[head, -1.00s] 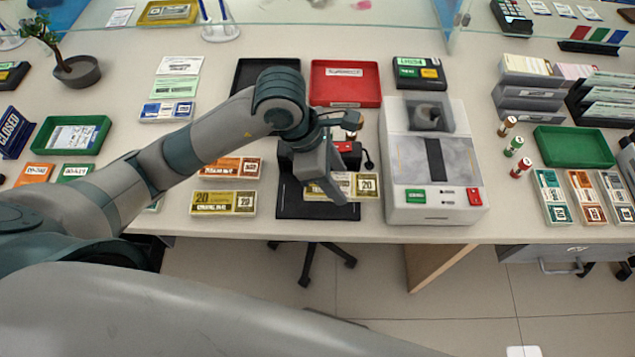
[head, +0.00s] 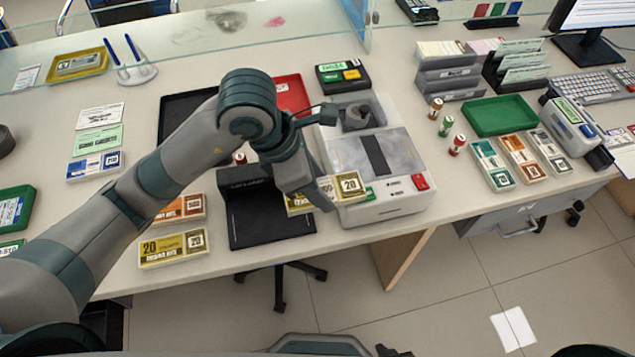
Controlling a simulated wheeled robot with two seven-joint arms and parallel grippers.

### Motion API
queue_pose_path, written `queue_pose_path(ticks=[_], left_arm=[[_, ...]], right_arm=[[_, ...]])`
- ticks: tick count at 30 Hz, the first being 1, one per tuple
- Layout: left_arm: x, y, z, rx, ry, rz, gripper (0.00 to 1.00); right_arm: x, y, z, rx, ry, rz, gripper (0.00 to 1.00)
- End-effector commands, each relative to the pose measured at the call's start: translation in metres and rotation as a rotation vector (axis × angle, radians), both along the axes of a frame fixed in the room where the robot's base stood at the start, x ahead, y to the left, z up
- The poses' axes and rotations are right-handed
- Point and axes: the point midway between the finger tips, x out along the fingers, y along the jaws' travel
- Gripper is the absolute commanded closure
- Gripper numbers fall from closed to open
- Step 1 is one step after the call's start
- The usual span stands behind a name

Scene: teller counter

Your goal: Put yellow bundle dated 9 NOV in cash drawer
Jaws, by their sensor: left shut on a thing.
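My left gripper (head: 312,200) is shut on a yellow bundle (head: 350,186) marked 20. It holds the bundle over the right edge of the black stand and the front left of the white counting machine. The gripper covers the middle of the bundle, and no date on it can be read. Another yellow bundle (head: 173,248) marked 20 lies on the counter at the left front; its date is too small to read. A grey drawer with a handle (head: 530,226) is under the counter at the right; I cannot tell whether it is open. My right gripper is not in view.
The white counting machine (head: 408,200) stands right of the black stand (head: 262,225). A green tray (head: 499,116), several coloured bundles (head: 520,155) and small coin rolls (head: 446,127) sit right of it. A glass screen (head: 300,35) crosses the back.

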Motion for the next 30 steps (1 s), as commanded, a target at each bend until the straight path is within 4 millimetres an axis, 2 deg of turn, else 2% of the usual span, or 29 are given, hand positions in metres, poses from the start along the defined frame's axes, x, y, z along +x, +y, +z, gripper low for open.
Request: queue_pose_path(ticks=[17,23,30], left_arm=[[0.001,0.004,-0.002,0.001,0.001,-0.038,0.81],[0.002,0.013,-0.005,0.002,0.001,-0.160,0.81],[0.006,0.032,-0.011,0.003,0.001,-0.390,0.81]], right_arm=[[0.000,0.000,0.000,0.000,0.001,0.000,1.00],[-0.001,0.000,0.000,0.000,0.001,0.000,1.00],[-0.001,0.000,0.000,0.000,0.001,0.000,1.00]])
